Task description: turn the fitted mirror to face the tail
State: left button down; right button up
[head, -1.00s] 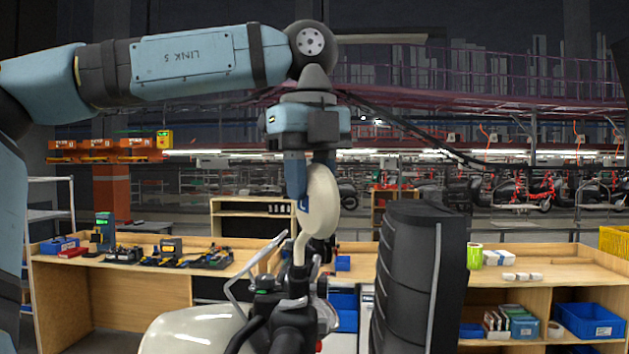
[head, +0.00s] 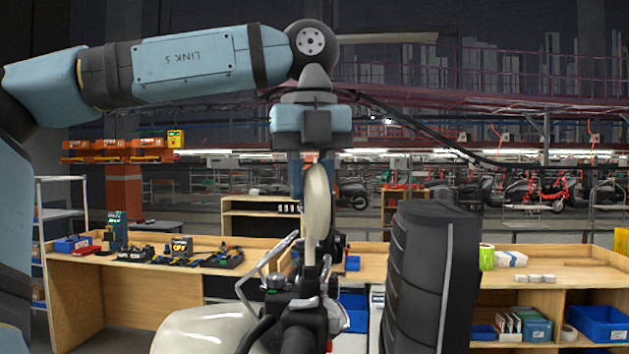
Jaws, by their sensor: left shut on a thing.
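The fitted mirror (head: 318,204) is a cream oval shell on a short stem above the handlebar of a scooter (head: 205,331). It stands upright and shows nearly edge-on in the head view. Its glass side cannot be made out. My left gripper (head: 311,170) reaches down from above and is shut on the mirror, with a finger on each side of its upper part. The mirror partly hides the fingertips. My right gripper is not in view.
A tall black ribbed column (head: 428,275) stands close to the right of the handlebar. A wooden bench (head: 130,290) with tools is behind at left. Another bench (head: 570,272) with blue bins (head: 600,324) is at right. More scooters stand far back.

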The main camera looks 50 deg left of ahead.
pick_arm(q)
jog(key=shift+s+a+m, duration=0.15)
jog(key=shift+s+m, duration=0.05)
jog(key=shift+m, duration=0.2)
jog(key=shift+s+a+m, duration=0.3)
jog(key=shift+a+m, duration=0.05)
jog(key=shift+m, duration=0.55)
jog(key=shift+s+a+m, duration=0.15)
jog(key=shift+a+m, duration=0.15)
jog(key=shift+m, duration=0.4)
jog(key=c, duration=0.8)
grip_release()
jog(key=shift+a+r+b, duration=0.15)
jog(key=shift+r+b, duration=0.7)
jog(key=shift+r, duration=6.05)
